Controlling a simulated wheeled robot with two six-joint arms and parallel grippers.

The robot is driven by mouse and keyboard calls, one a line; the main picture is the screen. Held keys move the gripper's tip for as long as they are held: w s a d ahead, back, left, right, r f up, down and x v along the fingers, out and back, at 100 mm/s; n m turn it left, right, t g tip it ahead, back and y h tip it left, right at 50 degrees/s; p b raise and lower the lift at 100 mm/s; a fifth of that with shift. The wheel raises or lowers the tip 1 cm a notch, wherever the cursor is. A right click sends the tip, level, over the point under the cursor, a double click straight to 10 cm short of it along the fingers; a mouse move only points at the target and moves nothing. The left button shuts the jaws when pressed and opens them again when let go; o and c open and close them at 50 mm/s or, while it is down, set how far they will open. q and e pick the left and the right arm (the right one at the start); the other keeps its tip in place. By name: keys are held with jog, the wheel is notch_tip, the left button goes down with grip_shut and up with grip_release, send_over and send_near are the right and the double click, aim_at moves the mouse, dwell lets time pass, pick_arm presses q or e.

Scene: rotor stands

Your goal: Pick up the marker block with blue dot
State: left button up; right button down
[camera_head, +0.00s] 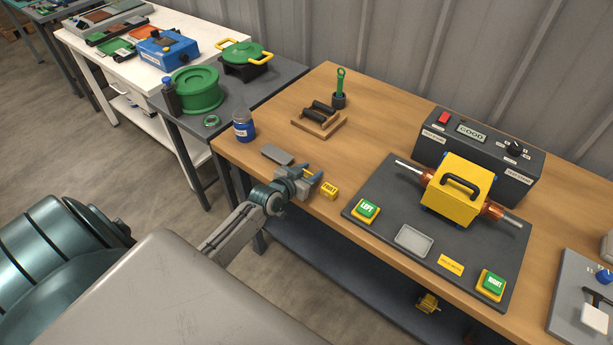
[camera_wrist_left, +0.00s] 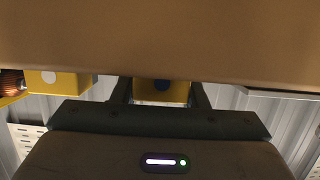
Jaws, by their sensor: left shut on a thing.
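My left gripper (camera_head: 311,181) is at the near left edge of the wooden table. In the left wrist view, its two fingers (camera_wrist_left: 160,93) stand on either side of a yellow marker block with a blue dot (camera_wrist_left: 178,94), and it is shut on that block. The block's upper part in that view is hidden by the brown table band. A second yellow block (camera_head: 330,191) lies just right of the gripper; in the left wrist view a yellow block with a white dot (camera_wrist_left: 45,80) shows. My right gripper is not in view.
A dark mat (camera_head: 390,200) with green buttons and a yellow rotor stand (camera_head: 458,190) is to the right. A wooden rack (camera_head: 318,122) stands behind.

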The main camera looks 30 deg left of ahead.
pick_arm(q)
jog(key=shift+r, duration=0.15)
jog(key=shift+r, duration=0.55)
notch_tip(320, 180, up, 2)
jog(key=shift+r, duration=0.2)
jog(key=s+d+r+b, duration=0.1)
jog(key=s+d+b, duration=0.2)
jog(key=s+d, duration=0.7)
jog(key=shift+s+d+b, duration=0.15)
jog(key=shift+s+b, duration=0.2)
jog(key=shift+s, duration=0.75)
